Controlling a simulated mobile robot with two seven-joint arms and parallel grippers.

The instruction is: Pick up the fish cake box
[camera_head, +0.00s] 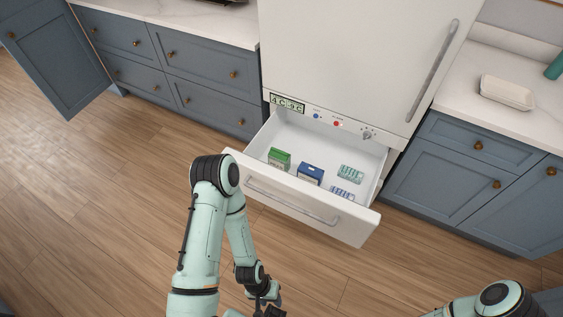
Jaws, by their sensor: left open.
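An open white freezer drawer (362,223) holds several small packages. A green box (279,158) stands at its left and a dark blue box (310,173) stands near its middle. A flat teal-and-white pack (349,174) and a flat blue-and-white pack (342,193) lie to the right. The labels are too small to read, so I cannot tell which is the fish cake box. My left gripper (272,308) is open at the bottom edge, partly cut off, in front of the drawer and apart from the packages. My right gripper is out of view; only part of my right arm shows at bottom right.
The white fridge (355,55) rises behind the drawer, its upper door shut. Blue cabinets flank it, and one cabinet door (52,55) stands open at far left. A white dish (507,93) sits on the right counter. The wooden floor before the drawer is clear.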

